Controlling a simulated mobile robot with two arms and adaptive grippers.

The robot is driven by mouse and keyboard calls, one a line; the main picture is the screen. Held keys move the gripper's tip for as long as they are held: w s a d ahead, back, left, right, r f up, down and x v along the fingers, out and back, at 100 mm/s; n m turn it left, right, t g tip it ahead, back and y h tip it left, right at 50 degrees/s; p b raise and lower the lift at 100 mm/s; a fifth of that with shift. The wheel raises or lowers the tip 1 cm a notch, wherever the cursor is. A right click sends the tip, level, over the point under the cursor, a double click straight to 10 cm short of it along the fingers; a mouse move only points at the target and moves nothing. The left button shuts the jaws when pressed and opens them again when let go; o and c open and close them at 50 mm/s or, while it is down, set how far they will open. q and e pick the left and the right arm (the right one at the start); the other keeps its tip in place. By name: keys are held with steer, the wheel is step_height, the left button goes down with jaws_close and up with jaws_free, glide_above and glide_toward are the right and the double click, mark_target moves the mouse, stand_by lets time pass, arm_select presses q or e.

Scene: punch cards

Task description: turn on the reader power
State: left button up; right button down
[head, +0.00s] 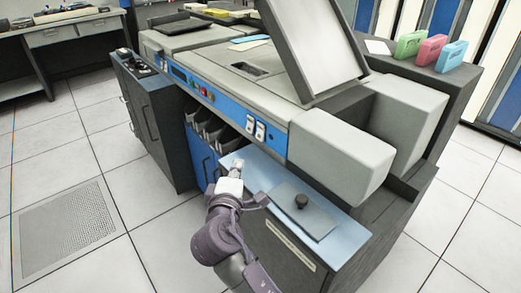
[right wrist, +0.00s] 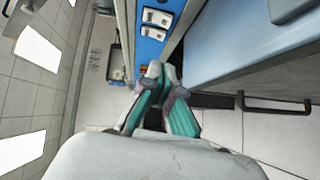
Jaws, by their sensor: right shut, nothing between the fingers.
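The card reader (head: 215,60) is a large grey machine with a blue front panel. Two white rocker switches, one (head: 250,124) beside the other (head: 260,130), sit near the panel's right end. In the right wrist view the switches (right wrist: 157,17) (right wrist: 153,32) are at the top, on the blue panel just beyond the fingertips. My right gripper (head: 238,165) is below and left of the switches in the head view, apart from them. Its fingers (right wrist: 163,70) are shut and empty. I cannot tell the switch positions. My left gripper is not in view.
Small coloured buttons (head: 203,91) are further left on the panel. A light-blue ledge (head: 255,163) with a dark plate and knob (head: 301,202) juts out under the panel, close to my right gripper. Coloured boxes (head: 431,49) stand at the back right. Open floor lies left.

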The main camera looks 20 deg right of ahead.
mark_target(260, 132)
steer(key=shift+a, duration=0.1)
steer(key=shift+w, duration=0.15)
steer(key=b+x, duration=0.1)
steer(key=x, duration=0.9)
steer(key=shift+f, duration=0.1)
steer(key=shift+w+d+f, duration=0.1)
steer(key=shift+w+d, duration=0.1)
steer(key=shift+d, duration=0.4)
steer(key=shift+w+d+f, duration=0.1)
steer(key=shift+w+d, duration=0.15)
steer(key=shift+d, duration=0.4)
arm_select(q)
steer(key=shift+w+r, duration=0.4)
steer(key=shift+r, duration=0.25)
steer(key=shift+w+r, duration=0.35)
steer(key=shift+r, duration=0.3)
arm_select(e)
steer(key=shift+w+d+f, duration=0.1)
steer(key=shift+w+d, duration=0.1)
steer(key=shift+d, duration=0.4)
